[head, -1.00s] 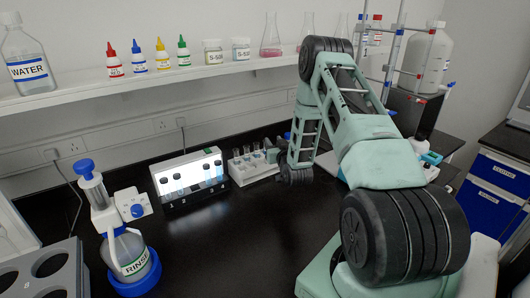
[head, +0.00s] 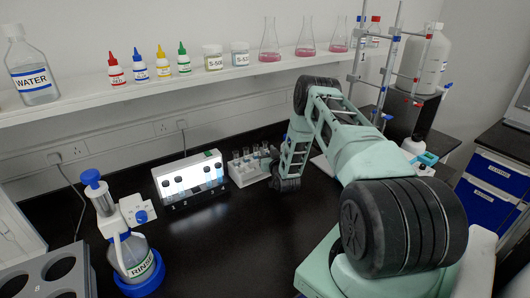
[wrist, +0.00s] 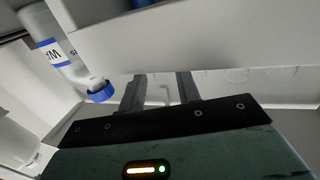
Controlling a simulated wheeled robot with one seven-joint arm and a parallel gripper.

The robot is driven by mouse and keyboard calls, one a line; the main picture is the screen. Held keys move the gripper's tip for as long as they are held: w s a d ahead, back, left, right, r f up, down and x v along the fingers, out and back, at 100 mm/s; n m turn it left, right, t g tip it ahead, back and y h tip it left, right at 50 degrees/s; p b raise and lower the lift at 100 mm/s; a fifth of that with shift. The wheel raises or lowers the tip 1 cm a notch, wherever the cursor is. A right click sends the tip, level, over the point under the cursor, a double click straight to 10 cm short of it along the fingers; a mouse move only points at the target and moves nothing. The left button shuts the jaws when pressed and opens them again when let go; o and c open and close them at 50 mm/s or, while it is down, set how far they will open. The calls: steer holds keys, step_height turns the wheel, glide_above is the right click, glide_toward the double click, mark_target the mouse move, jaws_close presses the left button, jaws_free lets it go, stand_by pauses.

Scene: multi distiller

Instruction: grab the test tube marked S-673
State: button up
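Several test tubes stand in a white rack (head: 246,173) on the black bench; their markings are too small to read. More dark-capped tubes (head: 189,188) stand in front of a bright light panel left of the rack. I cannot tell which tube is marked S-673. My gripper (head: 269,158) is at the right end of the rack, in front of the wall. In the wrist view my gripper (wrist: 160,88) shows two fingers apart with no tube seen between them. Its contact with the rack cannot be made out.
A bottle marked RINSE (head: 134,262) stands front left beside a grey holed tray (head: 52,272). A shelf (head: 150,98) above holds bottles and flasks. A stand (head: 385,70) is at the right. The front middle bench is clear.

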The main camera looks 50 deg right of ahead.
steer(key=shift+w+d, duration=0.35)
steer(key=shift+w, duration=0.3)
steer(key=shift+c, duration=0.3)
jaws_close()
steer(key=shift+r, duration=0.15)
